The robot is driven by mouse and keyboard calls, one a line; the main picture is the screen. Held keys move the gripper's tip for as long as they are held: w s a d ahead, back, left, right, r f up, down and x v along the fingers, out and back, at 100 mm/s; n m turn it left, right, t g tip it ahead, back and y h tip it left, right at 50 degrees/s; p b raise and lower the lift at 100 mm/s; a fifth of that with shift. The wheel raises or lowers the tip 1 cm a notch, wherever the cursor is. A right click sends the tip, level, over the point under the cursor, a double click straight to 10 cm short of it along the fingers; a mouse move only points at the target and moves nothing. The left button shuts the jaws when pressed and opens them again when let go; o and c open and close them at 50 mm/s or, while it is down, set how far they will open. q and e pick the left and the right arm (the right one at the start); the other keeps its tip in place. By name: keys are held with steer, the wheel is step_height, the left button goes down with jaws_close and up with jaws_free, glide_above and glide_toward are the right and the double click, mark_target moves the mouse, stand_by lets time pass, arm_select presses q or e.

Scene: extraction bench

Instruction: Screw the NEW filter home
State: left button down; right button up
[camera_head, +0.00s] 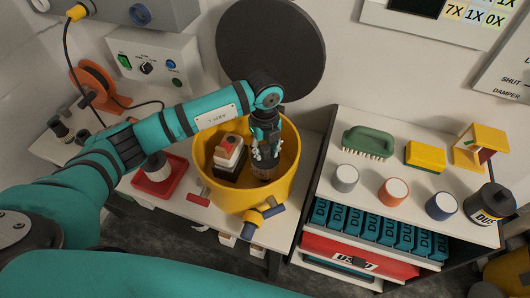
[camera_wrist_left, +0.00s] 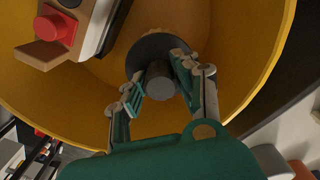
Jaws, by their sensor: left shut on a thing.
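My left gripper (camera_head: 265,150) reaches down into the open yellow drum (camera_head: 223,190). Its fingers are shut on the top knob of a dark round filter (camera_head: 264,170), which stands inside the drum. In the left wrist view the fingers (camera_wrist_left: 158,88) close around the grey knob (camera_wrist_left: 160,80) on the filter's dark disc (camera_wrist_left: 150,50). The filter's lower end and its seat are hidden, so I cannot tell how far it is screwed in. Another dark-topped canister (camera_head: 157,168) with a pale band stands in a red tray (camera_head: 170,188). My right gripper is not in view.
A block with a red button (camera_head: 230,150) sits inside the drum beside the filter; it also shows in the wrist view (camera_wrist_left: 55,25). A shelf (camera_head: 350,155) at right holds a green brush (camera_head: 368,142), a yellow sponge (camera_head: 425,156) and several capped jars. A control box (camera_head: 155,65) stands behind.

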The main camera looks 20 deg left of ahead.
arm_select(q)
steer(key=shift+m, duration=0.5)
steer(key=c, duration=0.9)
jaws_free()
step_height(320, 180, up, 12)
